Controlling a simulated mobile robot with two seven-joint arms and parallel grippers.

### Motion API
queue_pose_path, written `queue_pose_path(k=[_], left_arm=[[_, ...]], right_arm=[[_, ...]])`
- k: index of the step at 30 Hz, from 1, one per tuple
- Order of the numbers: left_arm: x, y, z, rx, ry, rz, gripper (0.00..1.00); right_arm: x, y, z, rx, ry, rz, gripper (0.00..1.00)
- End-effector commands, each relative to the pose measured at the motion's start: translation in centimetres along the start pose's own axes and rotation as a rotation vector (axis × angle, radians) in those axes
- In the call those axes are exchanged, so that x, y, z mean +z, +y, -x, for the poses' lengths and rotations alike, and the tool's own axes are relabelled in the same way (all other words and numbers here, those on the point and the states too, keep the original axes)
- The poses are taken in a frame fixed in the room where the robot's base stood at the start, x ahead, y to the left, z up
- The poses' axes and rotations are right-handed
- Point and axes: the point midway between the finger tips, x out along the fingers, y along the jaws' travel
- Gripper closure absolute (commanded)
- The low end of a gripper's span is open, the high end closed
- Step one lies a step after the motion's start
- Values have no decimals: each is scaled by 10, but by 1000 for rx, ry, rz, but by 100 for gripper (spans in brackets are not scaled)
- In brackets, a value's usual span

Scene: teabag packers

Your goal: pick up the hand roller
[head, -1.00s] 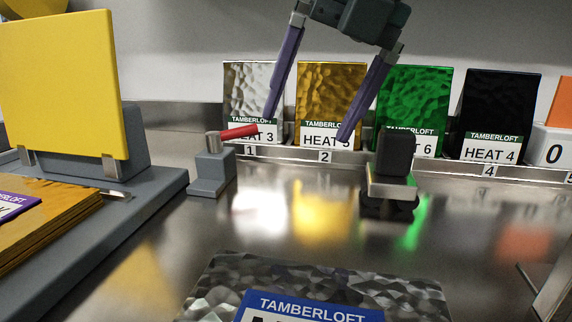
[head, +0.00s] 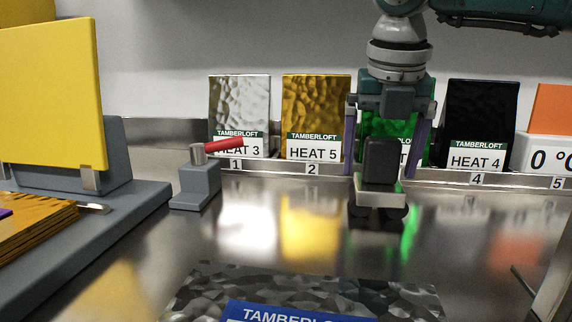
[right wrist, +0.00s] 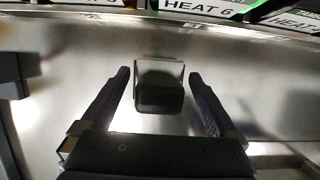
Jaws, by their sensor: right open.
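The hand roller (head: 381,163) stands upright on the metal worktop, with a black block handle, a pale metal frame and a dark roller below. My right gripper (head: 386,178) points down over it, open, with one purple finger on each side of the handle. The right wrist view shows the hand roller (right wrist: 160,92) between the two open fingertips (right wrist: 160,74), with a visible gap on both sides. I cannot tell how far the fingertips are above the worktop. My left gripper is not in view.
A grey block with a red lever (head: 224,146) stands to the left. Packets labelled HEAT lean in a numbered rack (head: 262,166) behind. A silver faceted packet (head: 200,290) lies in front. A grey stand with a yellow panel (head: 50,100) is at left. The worktop between is clear.

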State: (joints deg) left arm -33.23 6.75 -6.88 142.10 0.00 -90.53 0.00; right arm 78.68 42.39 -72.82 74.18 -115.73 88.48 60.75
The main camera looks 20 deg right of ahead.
Motion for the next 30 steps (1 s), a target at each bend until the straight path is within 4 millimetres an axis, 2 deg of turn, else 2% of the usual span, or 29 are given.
queue_pose_path(k=[8, 30], left_arm=[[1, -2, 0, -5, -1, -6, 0], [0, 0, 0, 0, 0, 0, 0]], right_arm=[[0, 0, -3, 1, -1, 1, 7], [0, 0, -2, 2, -1, 0, 90]])
